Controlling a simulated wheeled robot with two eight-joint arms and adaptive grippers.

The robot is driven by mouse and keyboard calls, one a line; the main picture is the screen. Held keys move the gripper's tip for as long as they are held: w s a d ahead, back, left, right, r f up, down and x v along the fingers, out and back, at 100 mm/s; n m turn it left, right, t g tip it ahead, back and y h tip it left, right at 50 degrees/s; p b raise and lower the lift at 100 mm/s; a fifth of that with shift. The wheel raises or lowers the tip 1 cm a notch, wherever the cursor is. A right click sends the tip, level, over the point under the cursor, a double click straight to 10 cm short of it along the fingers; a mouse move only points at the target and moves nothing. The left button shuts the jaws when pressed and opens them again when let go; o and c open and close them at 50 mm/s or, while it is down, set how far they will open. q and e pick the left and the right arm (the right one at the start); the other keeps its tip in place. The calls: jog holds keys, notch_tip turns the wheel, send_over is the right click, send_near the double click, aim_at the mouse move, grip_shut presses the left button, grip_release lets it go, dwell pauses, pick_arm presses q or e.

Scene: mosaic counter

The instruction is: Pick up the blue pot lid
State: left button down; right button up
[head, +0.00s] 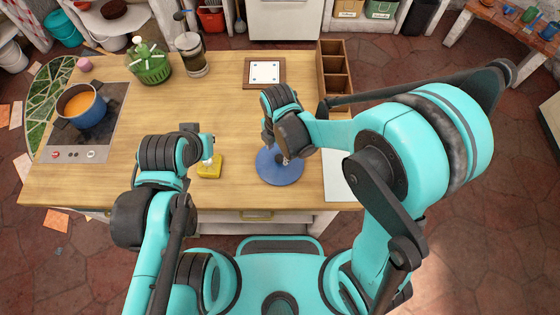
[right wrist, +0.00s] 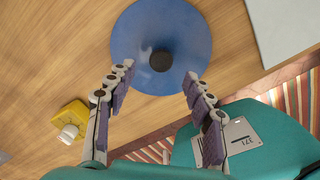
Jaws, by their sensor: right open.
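The blue pot lid (head: 279,170) lies on the wooden counter near its front edge, its dark knob partly hidden by my right gripper in the head view. In the right wrist view the round lid (right wrist: 140,48) shows whole with its black knob (right wrist: 161,60) in the middle. My right gripper (head: 284,158) is over the lid. In the right wrist view its fingers (right wrist: 157,77) are spread wide on either side below the knob, with nothing between them. My left gripper (head: 208,150) is near a yellow sponge, left of the lid; its fingers are too small to judge.
The yellow sponge (head: 209,166) has a small white item on it. A blue pot (head: 87,112) with orange contents stands on the hob at left. A wooden divided box (head: 333,65) and a white board (head: 338,178) are at right. The counter's middle is clear.

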aim_at(280, 158)
jog(key=f, duration=0.2)
jog(key=f+b, duration=0.1)
jog(key=f, duration=0.2)
jog(key=shift+w+d+f, duration=0.2)
jog(key=shift+d+f, duration=0.05)
jog(key=shift+f, duration=0.05)
jog(key=shift+c, duration=0.2)
grip_shut()
